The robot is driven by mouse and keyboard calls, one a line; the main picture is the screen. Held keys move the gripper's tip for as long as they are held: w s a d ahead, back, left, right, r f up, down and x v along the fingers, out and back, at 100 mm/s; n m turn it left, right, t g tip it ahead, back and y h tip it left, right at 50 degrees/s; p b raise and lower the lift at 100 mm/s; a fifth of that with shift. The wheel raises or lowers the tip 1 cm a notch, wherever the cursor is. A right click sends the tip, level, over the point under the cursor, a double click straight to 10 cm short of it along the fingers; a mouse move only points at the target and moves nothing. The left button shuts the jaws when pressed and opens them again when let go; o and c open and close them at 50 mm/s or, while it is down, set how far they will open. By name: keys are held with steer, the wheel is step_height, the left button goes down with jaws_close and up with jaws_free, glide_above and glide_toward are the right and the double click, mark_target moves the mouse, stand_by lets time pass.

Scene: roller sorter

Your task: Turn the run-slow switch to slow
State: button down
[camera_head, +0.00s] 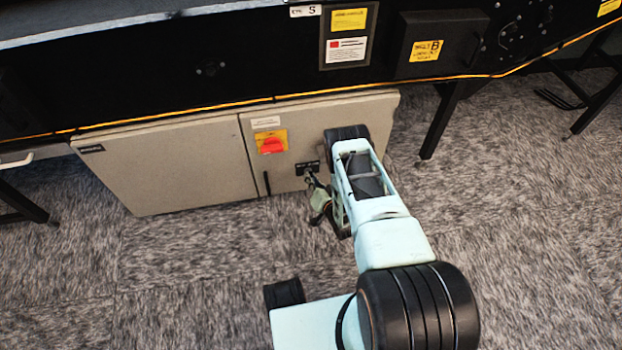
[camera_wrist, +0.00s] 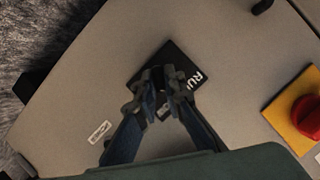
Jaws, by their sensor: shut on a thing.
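The run-slow switch has a black label plate (camera_wrist: 172,52) on the beige cabinet door. In the wrist view the plate looks tilted, with "RUN" readable at its right side. The rest of its lettering is hidden behind my fingers. The plate also shows small in the head view (camera_head: 302,168). My gripper (camera_wrist: 160,80) has its fingers closed together on the switch's small knob at the plate's middle. The fingers cover most of the knob, so I cannot tell which way it points. In the head view my gripper (camera_head: 312,182) is at the plate, partly behind my arm.
A red rotary knob on a yellow plate (camera_head: 271,142) is to the left of the switch; it also shows in the wrist view (camera_wrist: 308,112). A black door handle (camera_head: 267,183) is near it. The black sorter body (camera_head: 150,88) overhangs the cabinet (camera_head: 175,170).

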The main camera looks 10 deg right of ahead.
steer(key=c, duration=2)
jaws_free()
steer(key=shift+a, duration=0.1)
